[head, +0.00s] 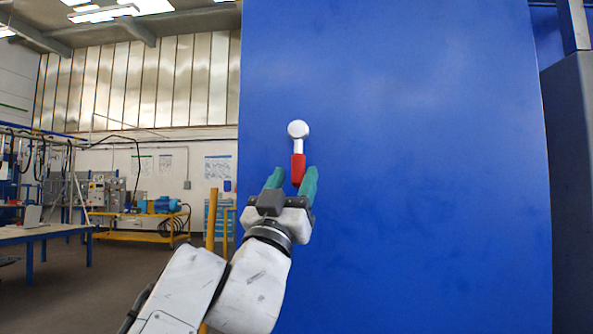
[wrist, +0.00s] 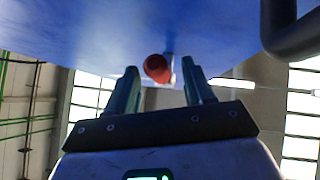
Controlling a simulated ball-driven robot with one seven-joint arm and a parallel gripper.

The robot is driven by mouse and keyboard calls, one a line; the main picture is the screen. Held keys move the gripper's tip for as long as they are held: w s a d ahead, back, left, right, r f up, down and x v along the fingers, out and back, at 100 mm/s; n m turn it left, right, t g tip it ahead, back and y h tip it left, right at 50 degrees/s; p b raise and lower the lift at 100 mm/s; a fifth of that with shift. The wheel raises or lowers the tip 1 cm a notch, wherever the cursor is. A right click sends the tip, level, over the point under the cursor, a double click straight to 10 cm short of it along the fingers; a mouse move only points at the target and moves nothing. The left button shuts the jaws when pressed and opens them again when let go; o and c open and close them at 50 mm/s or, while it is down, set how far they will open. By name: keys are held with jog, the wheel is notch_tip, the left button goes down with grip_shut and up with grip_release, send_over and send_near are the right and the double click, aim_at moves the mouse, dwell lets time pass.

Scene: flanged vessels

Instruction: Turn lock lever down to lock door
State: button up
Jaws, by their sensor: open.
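The lock lever (head: 298,145) is on the blue door (head: 420,160). It has a round silver hub at the top, a pale shaft hanging straight down and a red grip at its lower end. My gripper (head: 291,180) is open just below and around the red grip in the head view, with green fingers to its left and right. In the wrist view the red end of the lever (wrist: 157,68) shows between the two fingertips (wrist: 161,76), nearer the left one. I cannot tell whether a finger touches it.
A dark curved bar (wrist: 293,30) shows at the top right of the wrist view. A yellow post (head: 211,220) stands left of the door. A workbench (head: 45,232) and a yellow cart with equipment (head: 150,236) are farther back. The door face right of the lever is clear.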

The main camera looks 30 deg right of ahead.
jog(key=v, duration=0.8)
jog(key=shift+p, duration=0.35)
